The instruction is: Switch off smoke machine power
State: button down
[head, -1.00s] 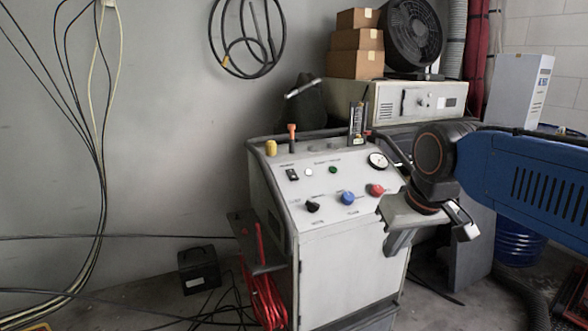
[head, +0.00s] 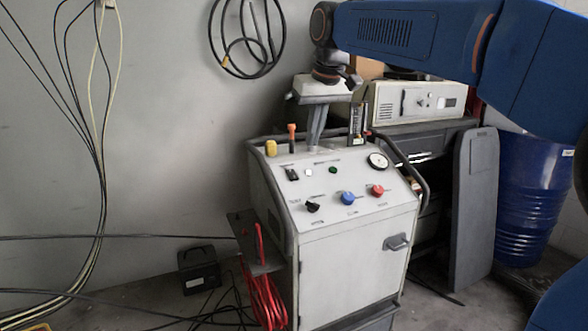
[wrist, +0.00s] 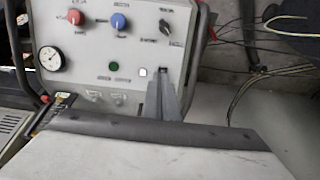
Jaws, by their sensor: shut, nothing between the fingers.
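The smoke machine seems to be the white console (head: 349,262) with a sloped control panel. Its black rocker switch (head: 292,174) is at the panel's upper left, beside a white button (head: 308,172) and a green light (head: 333,170). Which way the rocker is tipped is too small to tell. My gripper (head: 312,147) is shut and empty, pointing down over the panel's back edge, behind and right of the rocker. In the wrist view the fingertips (wrist: 165,76) line up with the rocker (wrist: 163,69) and partly cover it; contact cannot be told.
Below are black (head: 312,207), blue (head: 347,197) and red (head: 376,190) knobs; a gauge (head: 378,160) is at right. A yellow knob (head: 271,148) and orange-topped handle (head: 292,137) stand along the back edge. Red cable (head: 262,290) hangs at left.

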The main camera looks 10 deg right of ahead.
aim_at(293, 178)
jog(key=shift+w+a+r, duration=0.4)
jog(key=shift+w+a, duration=0.25)
jog(key=shift+w, duration=0.05)
jog(key=shift+w+a+r, duration=0.35)
jog(key=shift+w+a, duration=0.25)
jog(key=shift+w, duration=0.05)
jog(key=x, duration=1.4)
jog(key=shift+s+f, duration=0.15)
jog(key=shift+f, duration=0.3)
jog(key=shift+r, duration=0.75)
